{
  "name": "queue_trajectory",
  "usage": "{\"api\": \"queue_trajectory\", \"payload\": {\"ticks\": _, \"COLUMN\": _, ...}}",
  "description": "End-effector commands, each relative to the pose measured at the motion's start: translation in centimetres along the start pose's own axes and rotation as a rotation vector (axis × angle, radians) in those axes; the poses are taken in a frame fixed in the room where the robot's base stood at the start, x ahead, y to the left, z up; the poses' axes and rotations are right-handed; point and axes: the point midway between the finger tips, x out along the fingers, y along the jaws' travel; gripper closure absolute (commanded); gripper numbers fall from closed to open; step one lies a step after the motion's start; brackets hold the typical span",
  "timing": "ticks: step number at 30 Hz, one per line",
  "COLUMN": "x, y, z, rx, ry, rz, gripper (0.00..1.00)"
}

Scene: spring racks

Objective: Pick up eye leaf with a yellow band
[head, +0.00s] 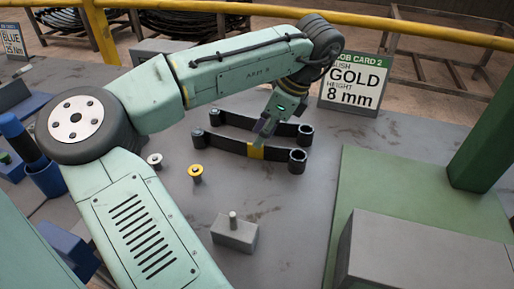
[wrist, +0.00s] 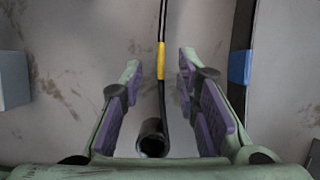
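The eye leaf with a yellow band (head: 229,147) is a dark curved strip with rolled eyes at its ends, lying on the grey bench in the head view. In the wrist view its yellow band (wrist: 161,61) lies ahead between my fingertips, and one eye (wrist: 153,138) shows nearer, between the fingers. My gripper (head: 264,128) is over the leaf near the band in the head view. In the wrist view my gripper (wrist: 160,72) is open, with a gap on both sides of the leaf. Whether the fingers reach down beside it is unclear.
A second dark leaf (head: 240,122) lies just behind; its blue band (wrist: 240,68) shows right of my fingers. A job card (head: 354,83) reads gold, 8 mm. Two small bushings (head: 196,173), a grey block with a pin (head: 234,233) and a green plate (head: 400,190) are nearby.

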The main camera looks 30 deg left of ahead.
Motion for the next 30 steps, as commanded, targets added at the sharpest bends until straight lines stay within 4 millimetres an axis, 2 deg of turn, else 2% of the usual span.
{"api": "queue_trajectory", "payload": {"ticks": 5, "x": 1.5, "y": 0.1, "z": -0.1, "rx": -0.001, "ry": -0.001, "rz": 0.002, "gripper": 0.71}}
{"api": "queue_trajectory", "payload": {"ticks": 12, "x": 4.9, "y": 0.0, "z": -0.4, "rx": 0.0, "ry": 0.0, "rz": -0.001, "gripper": 0.71}}
{"api": "queue_trajectory", "payload": {"ticks": 21, "x": 5.4, "y": 0.0, "z": -0.5, "rx": -0.001, "ry": 0.001, "rz": -0.003, "gripper": 0.72}}
{"api": "queue_trajectory", "payload": {"ticks": 30, "x": 5.3, "y": 0.0, "z": -0.5, "rx": -0.001, "ry": 0.002, "rz": -0.003, "gripper": 0.92}}
